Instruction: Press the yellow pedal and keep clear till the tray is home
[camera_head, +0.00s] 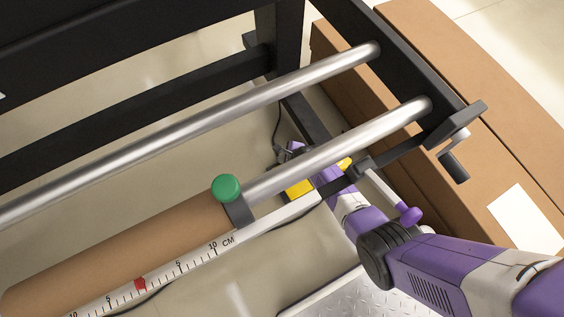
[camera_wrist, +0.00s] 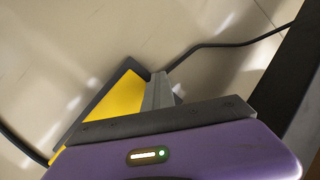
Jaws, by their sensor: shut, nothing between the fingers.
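The yellow pedal (camera_head: 299,188) is on the floor below the silver rails, partly hidden by the front rail and the ruled strip. In the wrist view the yellow pedal (camera_wrist: 117,101) has a dark border and lies left of and beneath my gripper. My gripper (camera_wrist: 158,90) is shut and empty, its grey fingers beside the pedal's right edge. I cannot tell whether they touch it. In the head view my gripper (camera_head: 285,154) is beneath the rails, mostly hidden by the front rail. I cannot make out a tray with certainty.
Two silver rails (camera_head: 350,142) cross above my arm. A brown roll (camera_head: 120,252) with a green knob (camera_head: 226,187) is on the front rail. A ruled strip (camera_head: 190,262) carries a red marker. A crank (camera_head: 453,164) and brown boxes (camera_head: 415,40) are at right. A black cable (camera_wrist: 220,44) lies behind the pedal.

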